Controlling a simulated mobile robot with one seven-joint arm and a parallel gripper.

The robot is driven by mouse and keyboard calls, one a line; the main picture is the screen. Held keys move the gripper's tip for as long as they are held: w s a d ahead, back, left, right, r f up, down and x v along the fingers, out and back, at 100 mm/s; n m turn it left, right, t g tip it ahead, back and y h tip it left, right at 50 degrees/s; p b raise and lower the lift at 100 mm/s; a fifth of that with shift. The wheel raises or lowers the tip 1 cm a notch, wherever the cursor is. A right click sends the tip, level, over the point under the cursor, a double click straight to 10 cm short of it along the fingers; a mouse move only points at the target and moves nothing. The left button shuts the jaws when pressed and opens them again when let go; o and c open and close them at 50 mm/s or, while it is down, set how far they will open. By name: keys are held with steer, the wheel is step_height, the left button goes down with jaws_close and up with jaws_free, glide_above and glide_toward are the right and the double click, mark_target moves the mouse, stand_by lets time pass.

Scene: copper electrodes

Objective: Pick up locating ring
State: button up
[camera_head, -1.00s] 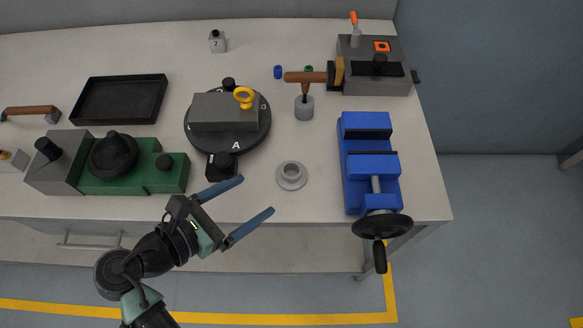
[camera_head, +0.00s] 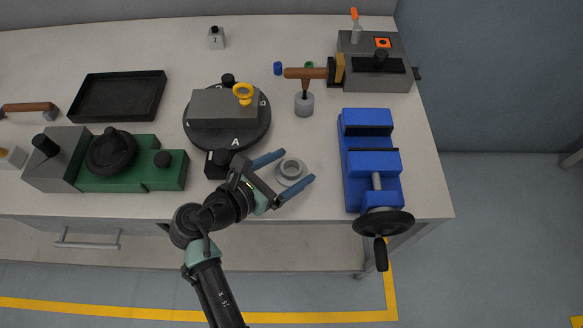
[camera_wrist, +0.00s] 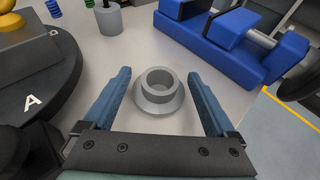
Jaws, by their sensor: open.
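The locating ring is a grey flanged ring (camera_head: 291,171) with a raised round collar, lying flat on the table in front of the round black plate. In the wrist view the ring (camera_wrist: 160,94) sits between the two blue fingers, with a gap on each side. My gripper (camera_head: 284,170) is open around the ring in the head view, one finger on its far side and one on its near side. In the wrist view my gripper (camera_wrist: 160,100) holds nothing. I cannot tell the exact height of the fingers above the table.
A blue vise (camera_head: 371,164) stands right of the ring. Bare table lies between ring and vise.

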steer(key=shift+w+d+f, duration=0.15)
steer(key=shift+w+d, duration=0.1)
steer(key=shift+d, duration=0.05)
steer(key=shift+c, duration=0.2)
steer(key=shift+f, duration=0.1)
jaws_close()
